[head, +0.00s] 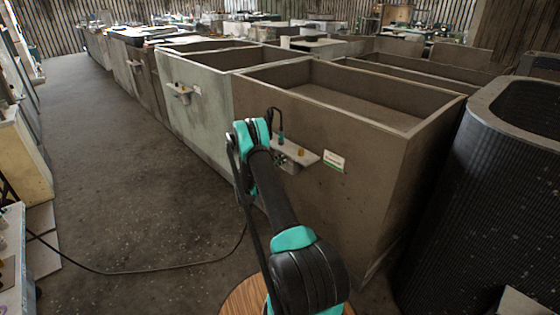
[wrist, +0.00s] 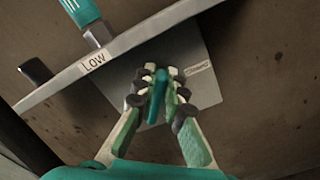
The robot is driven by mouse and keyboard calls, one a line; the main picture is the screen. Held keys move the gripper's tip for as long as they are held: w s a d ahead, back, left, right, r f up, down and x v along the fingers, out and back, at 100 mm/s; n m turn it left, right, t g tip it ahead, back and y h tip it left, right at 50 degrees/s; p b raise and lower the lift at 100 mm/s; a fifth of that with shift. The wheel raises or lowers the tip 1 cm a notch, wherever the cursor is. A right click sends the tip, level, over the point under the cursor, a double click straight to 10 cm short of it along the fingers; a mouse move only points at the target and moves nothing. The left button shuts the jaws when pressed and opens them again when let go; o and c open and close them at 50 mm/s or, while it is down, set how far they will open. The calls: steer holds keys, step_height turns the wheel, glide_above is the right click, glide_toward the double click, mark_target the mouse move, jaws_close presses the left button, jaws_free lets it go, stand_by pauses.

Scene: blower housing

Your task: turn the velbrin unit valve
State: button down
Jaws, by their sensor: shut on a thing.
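In the wrist view, a slim teal lever (wrist: 158,92) stands out in front of a pale metal plate (wrist: 204,88) on the brown wall. I take it to be the valve's handle, though no velbrin name is readable. My gripper (wrist: 157,84) is shut on this lever, with a finger on each side. The fingers hide part of the lever and its base. In the head view, my arm reaches the side of the large brown bin, and the gripper and lever are mostly hidden behind the wrist.
A pale shelf (wrist: 120,49) marked LOW runs close beside the gripper, with a teal-and-grey fitting (wrist: 95,30) and a dark block (wrist: 36,71). The brown bin (head: 375,145) carries a small sign (head: 334,161). A black ribbed container (head: 490,200) stands right. Open floor (head: 130,170) lies left, crossed by a cable (head: 150,271).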

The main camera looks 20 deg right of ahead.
steer(key=m, duration=0.3)
steer(key=f+m, duration=0.1)
steer(key=m, duration=0.1)
steer(key=shift+s+d+m, duration=0.1)
steer(key=shift+s+m, duration=0.2)
steer(key=shift+s+f+m, duration=0.1)
steer(key=shift+f+m, duration=0.1)
steer(key=shift+m, duration=0.95)
steer(key=shift+f+m, duration=0.15)
steer(key=shift+m, duration=1)
steer(key=c, duration=1.6)
jaws_free()
steer(key=v, duration=1.2)
